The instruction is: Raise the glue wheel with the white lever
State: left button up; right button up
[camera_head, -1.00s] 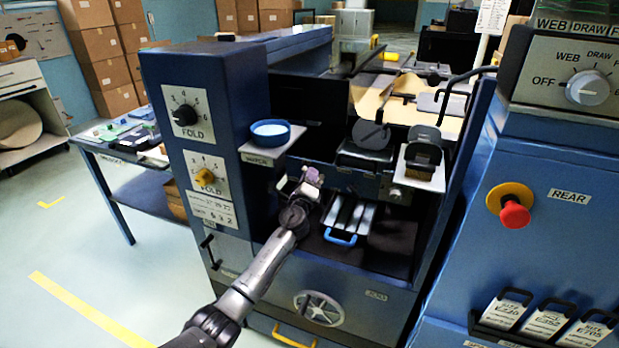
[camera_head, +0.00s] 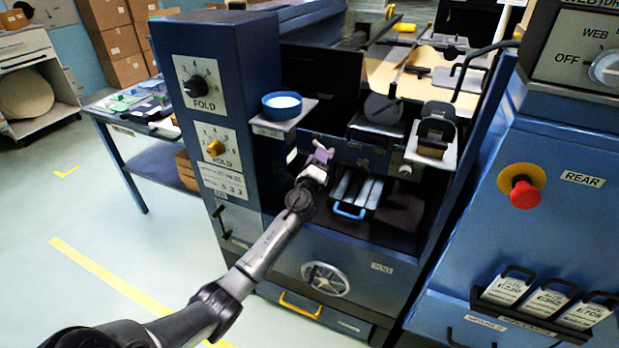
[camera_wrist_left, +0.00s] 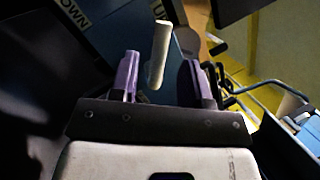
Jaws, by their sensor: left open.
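The white lever (camera_wrist_left: 158,54) shows in the left wrist view as a pale rod. In the head view my left gripper (camera_head: 319,154) is at the machine front, below and right of the blue bowl. The lever is hard to make out there beside the fingers. A dark disc (camera_head: 382,109), possibly the glue wheel, stands behind and right of the gripper. My right gripper is not in view.
A blue bowl (camera_head: 282,104) stands on a small shelf left of the gripper. A tray with a blue handle (camera_head: 348,212) lies below right. A handwheel (camera_head: 325,279) is lower on the machine. A red button (camera_head: 524,194) is on the right cabinet.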

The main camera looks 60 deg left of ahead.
pick_arm(q)
jog(key=p+v, duration=0.1)
jog(key=v, duration=0.9)
jog(key=shift+s+d, duration=0.25)
jog(key=shift+s, duration=0.05)
jog(key=shift+f, duration=0.1)
